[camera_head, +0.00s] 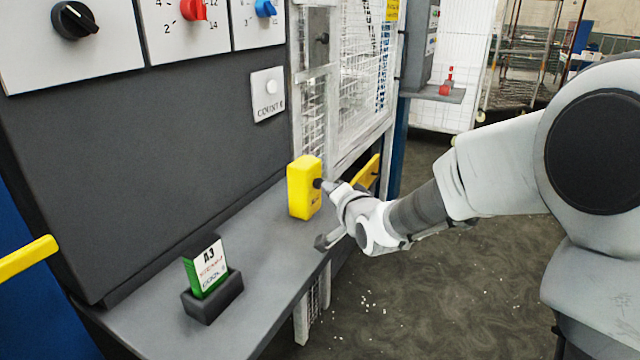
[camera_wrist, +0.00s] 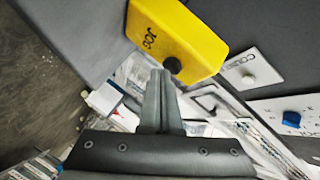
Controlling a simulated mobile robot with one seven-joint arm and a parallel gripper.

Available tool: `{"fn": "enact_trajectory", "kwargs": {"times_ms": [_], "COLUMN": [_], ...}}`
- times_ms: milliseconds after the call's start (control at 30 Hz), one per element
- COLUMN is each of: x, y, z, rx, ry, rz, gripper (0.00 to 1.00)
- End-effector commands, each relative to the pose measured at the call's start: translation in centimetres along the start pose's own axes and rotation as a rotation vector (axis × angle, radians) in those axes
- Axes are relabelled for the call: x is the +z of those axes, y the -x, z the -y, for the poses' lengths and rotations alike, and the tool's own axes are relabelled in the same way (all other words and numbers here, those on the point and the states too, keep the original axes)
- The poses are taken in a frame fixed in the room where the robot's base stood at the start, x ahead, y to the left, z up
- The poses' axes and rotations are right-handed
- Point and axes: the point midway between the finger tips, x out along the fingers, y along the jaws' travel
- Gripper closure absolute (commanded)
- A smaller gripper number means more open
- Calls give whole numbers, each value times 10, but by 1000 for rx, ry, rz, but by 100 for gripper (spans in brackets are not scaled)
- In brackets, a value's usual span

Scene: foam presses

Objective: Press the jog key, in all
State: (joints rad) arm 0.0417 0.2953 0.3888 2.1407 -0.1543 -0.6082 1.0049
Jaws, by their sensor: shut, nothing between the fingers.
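A yellow box (camera_head: 299,190) stands upright on the grey ledge. In the wrist view the yellow box (camera_wrist: 178,32) is lettered "JOG", and a round black key (camera_wrist: 173,65) sits on its face near one edge. The black key (camera_head: 317,183) also shows in the head view, on the box's right face. My gripper (camera_head: 328,185) is shut and empty, its tips close in front of the key. In the wrist view my gripper (camera_wrist: 160,72) has its tips just left of the key. I cannot tell whether they touch it.
A "COUNT" plate with a white button (camera_head: 271,87) and several dial plates are on the grey panel above. A white mesh guard (camera_head: 345,90) stands behind the box.

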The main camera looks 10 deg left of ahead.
Motion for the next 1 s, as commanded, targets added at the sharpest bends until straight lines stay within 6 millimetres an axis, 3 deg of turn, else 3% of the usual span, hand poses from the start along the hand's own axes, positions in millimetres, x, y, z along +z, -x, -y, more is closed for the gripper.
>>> {"fn": "enact_trajectory", "kwargs": {"times_ms": [567, 1000], "x": [-8, -30], "y": [10, 39], "z": [-6, -27], "rx": [0, 1], "ry": [-1, -1], "rz": [-1, -2], "gripper": [100, 100]}}
